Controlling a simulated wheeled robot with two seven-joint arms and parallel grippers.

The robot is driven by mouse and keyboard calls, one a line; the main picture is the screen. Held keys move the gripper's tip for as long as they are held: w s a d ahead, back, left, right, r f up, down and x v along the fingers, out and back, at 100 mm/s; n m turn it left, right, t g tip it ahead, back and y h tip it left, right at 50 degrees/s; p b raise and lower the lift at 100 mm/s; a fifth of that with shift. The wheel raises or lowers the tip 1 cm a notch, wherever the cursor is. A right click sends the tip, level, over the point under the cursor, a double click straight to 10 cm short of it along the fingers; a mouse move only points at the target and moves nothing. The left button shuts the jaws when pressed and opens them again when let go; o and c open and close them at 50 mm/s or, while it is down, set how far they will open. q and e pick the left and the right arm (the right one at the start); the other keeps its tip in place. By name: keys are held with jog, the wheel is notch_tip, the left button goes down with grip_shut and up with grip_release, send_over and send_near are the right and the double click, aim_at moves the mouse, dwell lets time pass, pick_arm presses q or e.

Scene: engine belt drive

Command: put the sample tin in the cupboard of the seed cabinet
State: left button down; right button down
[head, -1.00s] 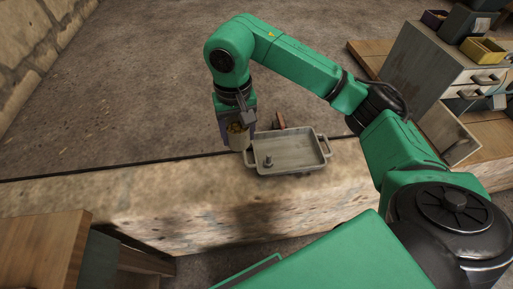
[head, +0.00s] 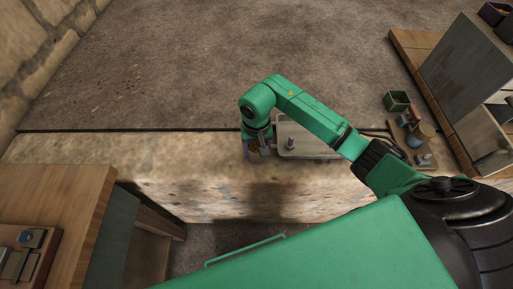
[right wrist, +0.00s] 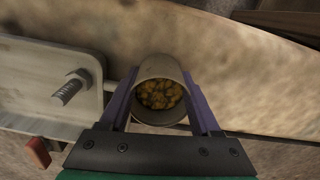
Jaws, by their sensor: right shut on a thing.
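The sample tin (right wrist: 160,70) is a beige, open-topped can with yellow-brown seeds inside. My right gripper (right wrist: 161,108) is shut on it, with a purple finger on either side. In the head view my right gripper (head: 257,150) is over the stone ledge, just left of the grey tray, and mostly covers the tin. I cannot tell whether the tin touches the ledge. The seed cabinet (head: 474,66) stands at the right edge, with its grey side toward me and a lower door (head: 483,138) swung open. The cupboard inside is mostly cut off. My left gripper is out of view.
The grey tray (head: 310,151) on the stone ledge (head: 205,172) holds an upright bolt; it also shows in the right wrist view (right wrist: 40,95). A green box (head: 396,101) and a small board with items (head: 420,140) lie near the cabinet. A wooden table (head: 60,190) stands left.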

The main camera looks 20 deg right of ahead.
jog(key=shift+f, duration=0.1)
jog(key=shift+c, duration=0.5)
grip_release()
